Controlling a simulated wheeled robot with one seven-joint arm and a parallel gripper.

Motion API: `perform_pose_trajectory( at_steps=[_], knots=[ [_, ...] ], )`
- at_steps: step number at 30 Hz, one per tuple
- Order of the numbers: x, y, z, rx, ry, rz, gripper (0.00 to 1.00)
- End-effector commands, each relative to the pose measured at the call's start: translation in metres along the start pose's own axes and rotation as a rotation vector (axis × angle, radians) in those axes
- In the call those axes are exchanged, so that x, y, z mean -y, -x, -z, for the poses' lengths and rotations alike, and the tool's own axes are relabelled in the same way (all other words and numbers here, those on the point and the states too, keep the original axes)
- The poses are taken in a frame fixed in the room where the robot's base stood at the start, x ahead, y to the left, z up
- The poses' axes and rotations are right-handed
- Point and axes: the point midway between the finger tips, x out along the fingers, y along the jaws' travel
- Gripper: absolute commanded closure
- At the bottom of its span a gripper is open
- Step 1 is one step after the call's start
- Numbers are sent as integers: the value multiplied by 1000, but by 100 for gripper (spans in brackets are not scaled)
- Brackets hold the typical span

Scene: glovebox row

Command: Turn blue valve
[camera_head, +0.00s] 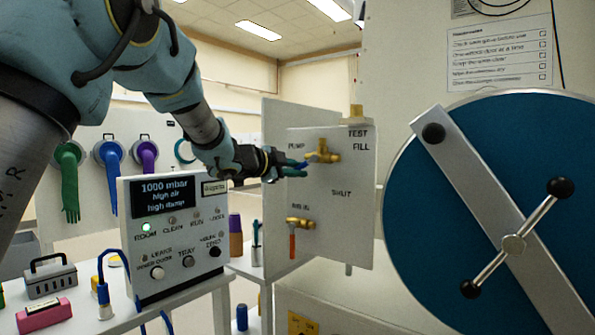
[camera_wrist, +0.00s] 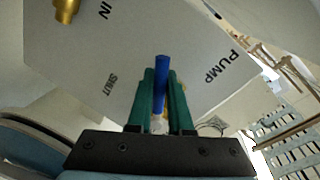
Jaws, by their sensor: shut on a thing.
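The blue valve's handle (camera_head: 301,165) sticks out to the left of its brass body (camera_head: 322,153) on a pale panel (camera_head: 335,220), near the words PUMP, TEST and FILL. My gripper (camera_head: 290,167) is at this handle, with its green fingers shut on it. In the wrist view the blue handle (camera_wrist: 161,82) lies between the two green fingers of my gripper (camera_wrist: 160,100), and its end shows past the fingertips. The fingers hide most of the valve's body there.
A second brass valve (camera_head: 300,222) with an orange handle (camera_head: 292,245) is below on the panel. A large blue round door (camera_head: 450,190) with a grey bar stands at the right. A control box (camera_head: 170,240) reading 1000 mbar stands on the table at the left.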

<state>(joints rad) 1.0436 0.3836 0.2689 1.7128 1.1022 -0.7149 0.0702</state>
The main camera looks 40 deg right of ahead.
Motion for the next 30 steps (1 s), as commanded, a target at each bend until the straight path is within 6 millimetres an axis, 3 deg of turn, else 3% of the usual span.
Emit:
perform_pose_trajectory(
  at_steps=[2, 3, 10, 20, 30],
  knots=[
    [0, 0, 0, 1, 0, 0, 100],
    [0, 0, 0, 0, 1, 0, 77],
    [0, 0, 0, 0, 1, 0, 52],
    [0, 4, 0, 0, 1, 1, 52],
    [0, 63, -1, 1, 1, 3, 52]
  ],
)
